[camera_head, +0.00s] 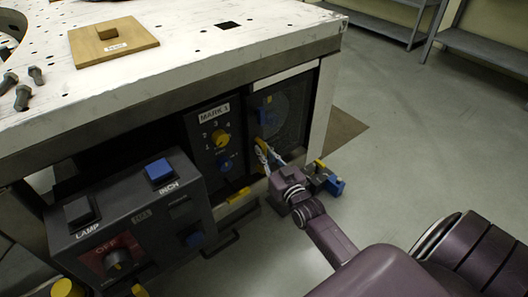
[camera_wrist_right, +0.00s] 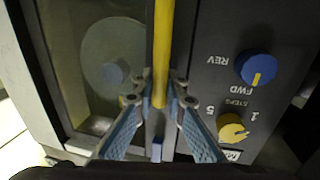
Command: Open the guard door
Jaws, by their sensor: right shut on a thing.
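The guard door (camera_head: 290,108) is a dark-framed panel with a see-through window in the bench front, right of the MARK 1 panel. It looks flush with its frame. In the right wrist view, the window (camera_wrist_right: 88,40) shows a pale round disc behind it. A yellow upright bar handle (camera_wrist_right: 162,45) runs along the door's edge. My right gripper (camera_wrist_right: 160,98) is shut on the handle, with a finger on each side. In the head view, the right gripper (camera_head: 268,158) reaches the door's lower left part, and its wrist hides some of it. My left gripper is not in view.
The MARK 1 panel (camera_head: 214,136) has yellow and blue knobs. A control box (camera_head: 135,215) with LAMP, INCH and OFF controls juts out at left. A wooden plate (camera_head: 120,48) and bolts (camera_head: 22,95) lie on the bench top (camera_head: 200,60).

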